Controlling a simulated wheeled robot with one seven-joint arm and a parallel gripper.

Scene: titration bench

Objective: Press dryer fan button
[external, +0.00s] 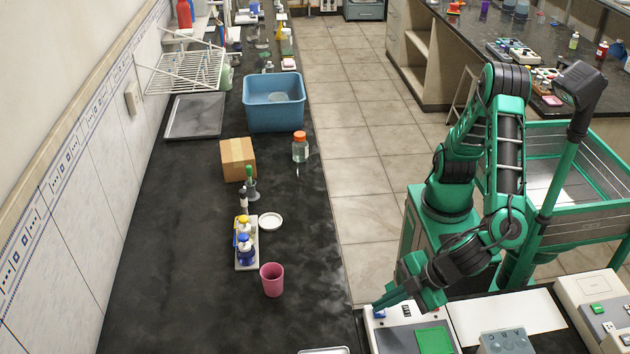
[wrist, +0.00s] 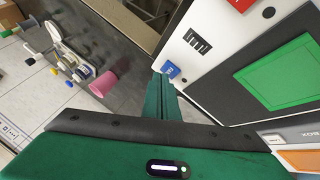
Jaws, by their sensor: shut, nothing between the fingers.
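A white and dark grey device (external: 407,339) stands at the lower middle of the external view. It has a blue button (external: 380,313) at its far left corner and a green panel (external: 434,341). The blue button (wrist: 171,71), with pale marking too small to read, also shows in the wrist view, as does the green panel (wrist: 290,73). My gripper (external: 378,304) is shut and empty, its tips down beside the blue button. No label names a dryer fan.
A pink cup (external: 272,281) and a rack of bottles (external: 246,262) stand on the black bench to the left. A grey block with knobs (external: 506,342) and a white panel with a green button (external: 598,308) are to the right. A black slotted mark (wrist: 197,41) is on the device.

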